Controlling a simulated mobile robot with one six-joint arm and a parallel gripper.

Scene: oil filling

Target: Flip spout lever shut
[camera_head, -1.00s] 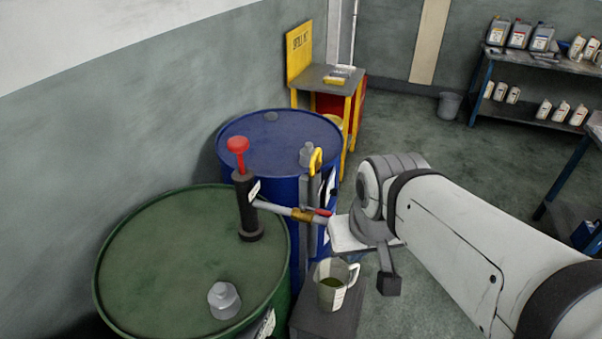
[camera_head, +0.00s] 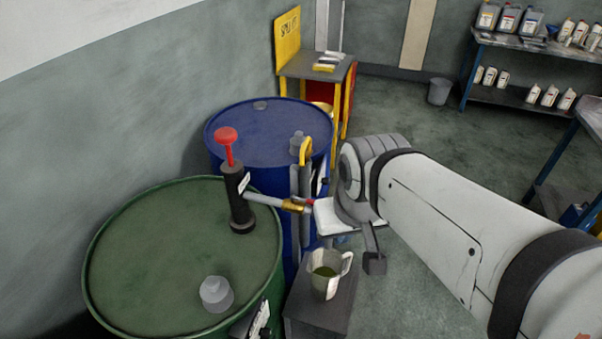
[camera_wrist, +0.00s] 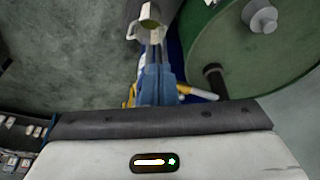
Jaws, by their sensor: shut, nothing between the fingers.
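The hand pump (camera_head: 239,200) with a red knob stands upright on the green drum (camera_head: 150,240). Its spout pipe (camera_head: 265,202) runs right to a brass valve (camera_head: 293,205). A small part of the red spout lever (camera_head: 310,202) shows beside the valve, at the edge of my white wrist, which hides the rest. In the wrist view, my gripper (camera_wrist: 153,52) is shut and empty, with the spout (camera_wrist: 198,93) just to its right. Whether the fingers touch the lever cannot be told. A jug (camera_head: 325,273) with dark liquid stands below the spout; it also shows in the wrist view (camera_wrist: 149,24).
The jug stands on a dark stand (camera_head: 320,312) beside the green drum. A blue drum (camera_head: 265,135) stands behind the spout. A grey cap (camera_head: 216,294) sits on the green drum. A yellow stand (camera_head: 318,75) and bottle shelves are farther back. Floor to the right is open.

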